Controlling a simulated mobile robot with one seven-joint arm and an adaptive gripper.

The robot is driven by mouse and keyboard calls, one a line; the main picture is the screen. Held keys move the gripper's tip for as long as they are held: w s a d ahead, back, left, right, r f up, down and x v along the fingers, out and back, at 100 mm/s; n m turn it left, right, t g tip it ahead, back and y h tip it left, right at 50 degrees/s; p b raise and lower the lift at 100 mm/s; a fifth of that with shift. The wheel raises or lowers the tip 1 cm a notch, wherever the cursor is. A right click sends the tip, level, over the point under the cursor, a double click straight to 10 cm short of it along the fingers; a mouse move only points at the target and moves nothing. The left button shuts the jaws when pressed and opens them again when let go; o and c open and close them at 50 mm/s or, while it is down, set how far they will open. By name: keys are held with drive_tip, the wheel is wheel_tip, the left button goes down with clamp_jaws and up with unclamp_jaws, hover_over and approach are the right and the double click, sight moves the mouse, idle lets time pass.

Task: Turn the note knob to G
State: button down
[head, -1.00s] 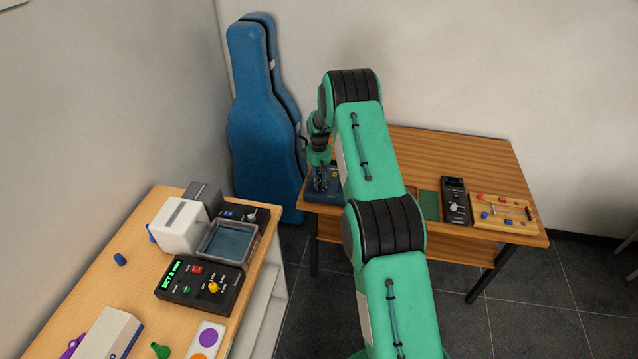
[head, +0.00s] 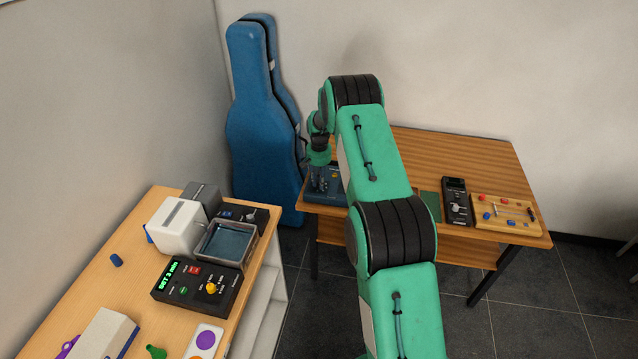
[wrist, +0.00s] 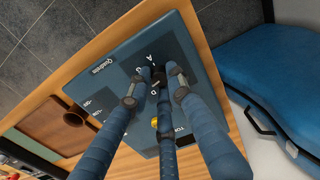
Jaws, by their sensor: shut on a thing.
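The tuner is a blue box with white letters on its face; it lies on the far wooden table in the head view (head: 326,199) and fills the middle of the wrist view (wrist: 187,45). My gripper is over it in the head view (head: 319,187) and in the wrist view (wrist: 155,83). Its fingers are shut on the note knob, which is mostly hidden between the fingertips. An A shows beyond the fingertips, with other letters partly covered. Which letter the knob points at cannot be told. A small yellow part (wrist: 154,122) shows between the fingers.
On the same table are a green mat (head: 429,206), a black device with a knob (head: 455,203) and a wooden tray of small parts (head: 497,228). A blue instrument case (head: 262,130) leans behind on the left. A second table (head: 128,272) is in front.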

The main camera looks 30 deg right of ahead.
drive_tip(key=m, duration=0.5)
drive_tip(key=shift+m+b, duration=0.3)
drive_tip(key=m, duration=0.5)
drive_tip(key=shift+w+r+m, duration=0.1)
drive_tip(key=shift+m, duration=0.2)
drive_tip(key=c, duration=1.6)
unclamp_jaws()
drive_tip(key=shift+r, duration=5.95)
